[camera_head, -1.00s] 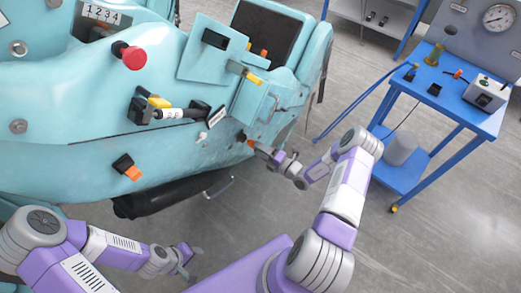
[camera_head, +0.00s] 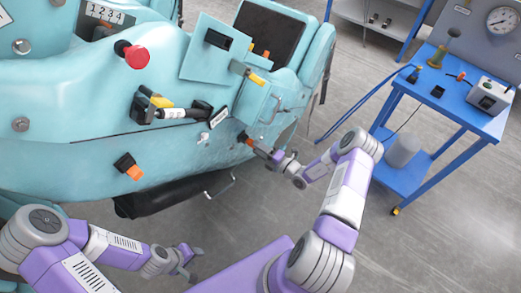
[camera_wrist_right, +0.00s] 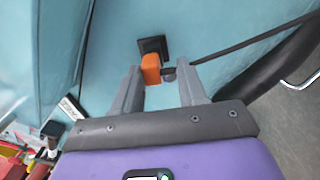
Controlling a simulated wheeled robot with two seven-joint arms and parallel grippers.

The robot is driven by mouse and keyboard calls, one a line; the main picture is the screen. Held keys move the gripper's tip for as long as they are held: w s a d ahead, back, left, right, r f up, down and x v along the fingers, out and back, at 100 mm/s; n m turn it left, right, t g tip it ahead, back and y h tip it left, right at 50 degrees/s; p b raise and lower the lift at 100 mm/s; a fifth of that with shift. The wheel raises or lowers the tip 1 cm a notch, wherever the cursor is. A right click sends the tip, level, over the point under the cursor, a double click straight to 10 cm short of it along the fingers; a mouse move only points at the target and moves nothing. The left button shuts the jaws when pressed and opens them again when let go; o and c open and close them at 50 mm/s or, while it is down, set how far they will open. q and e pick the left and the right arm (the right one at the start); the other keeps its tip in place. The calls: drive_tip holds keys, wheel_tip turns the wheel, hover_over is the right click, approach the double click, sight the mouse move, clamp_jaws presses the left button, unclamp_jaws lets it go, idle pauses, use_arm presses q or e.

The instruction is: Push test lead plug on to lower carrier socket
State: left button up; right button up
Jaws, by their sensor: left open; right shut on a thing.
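The orange test lead plug (camera_wrist_right: 151,69) is between the fingertips of my right gripper (camera_wrist_right: 161,78) in the right wrist view. My right gripper is shut on it. A dark lead (camera_wrist_right: 250,40) runs from the plug to the right. A black square socket (camera_wrist_right: 153,46) on the teal body is right behind the plug; I cannot tell whether the plug is fully seated. In the head view the orange plug (camera_head: 242,136) shows at the tip of my right gripper (camera_head: 249,143), against the teal side. My left gripper (camera_head: 193,263) is open and empty, low in the picture.
The teal coaster car (camera_head: 80,90) fills the left. It bears a red button (camera_head: 136,57), a black connector with an orange part (camera_head: 128,167) and a handled black-and-yellow fitting (camera_head: 150,104). A blue cart (camera_head: 465,115) stands at the right. The floor between is clear.

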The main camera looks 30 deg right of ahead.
drive_tip(key=shift+w+a, duration=0.2)
drive_tip(key=shift+w, duration=0.35)
drive_tip(key=o, duration=1.1)
